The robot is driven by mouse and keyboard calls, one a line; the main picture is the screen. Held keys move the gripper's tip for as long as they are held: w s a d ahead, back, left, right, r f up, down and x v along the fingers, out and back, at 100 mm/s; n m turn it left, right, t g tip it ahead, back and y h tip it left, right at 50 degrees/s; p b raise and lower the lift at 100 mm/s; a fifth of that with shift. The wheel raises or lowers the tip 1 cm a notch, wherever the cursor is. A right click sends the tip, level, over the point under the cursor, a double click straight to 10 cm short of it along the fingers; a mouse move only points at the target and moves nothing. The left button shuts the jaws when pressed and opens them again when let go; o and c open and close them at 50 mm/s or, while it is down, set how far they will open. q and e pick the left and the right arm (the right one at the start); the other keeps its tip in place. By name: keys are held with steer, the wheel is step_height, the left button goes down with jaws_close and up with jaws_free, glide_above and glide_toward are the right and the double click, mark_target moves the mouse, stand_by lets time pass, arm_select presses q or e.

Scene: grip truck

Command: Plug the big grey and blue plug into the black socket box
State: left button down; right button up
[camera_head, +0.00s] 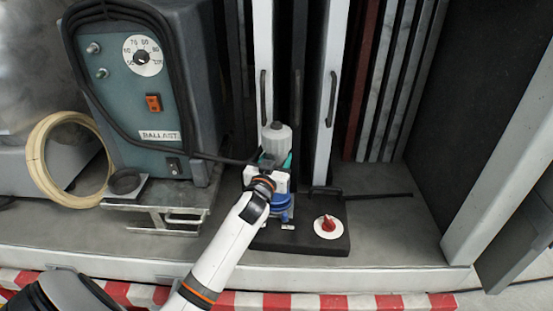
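The big plug (277,141) stands about upright near the middle of the view, its grey body on top. My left gripper (276,164) is in front of it, with teal fingers against both sides of the grey body; it looks shut on it. The gripper hides the plug's middle. Blue parts (281,206) show below the gripper, over the black socket box (305,239). I cannot tell whether these belong to the plug or to a socket, nor how deep the plug sits. My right gripper is not in view.
A red knob on a white disc (328,228) is on the box's right part. The ballast unit (150,95) stands at left, its black cable running toward the plug. Upright panels with handles (332,98) stand close behind. Floor to the right is mostly clear.

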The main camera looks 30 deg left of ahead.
mark_target(273, 153)
arm_select(q)
steer(key=shift+f+b, duration=0.3)
steer(key=shift+f, duration=0.05)
steer(key=c, duration=0.6)
jaws_free()
steer(key=o, duration=0.4)
steer(key=shift+f, duration=0.15)
steer(key=shift+r, duration=0.2)
steer(key=shift+r+p, duration=2.4)
steer(key=shift+r, duration=0.05)
steer(key=shift+f, duration=0.1)
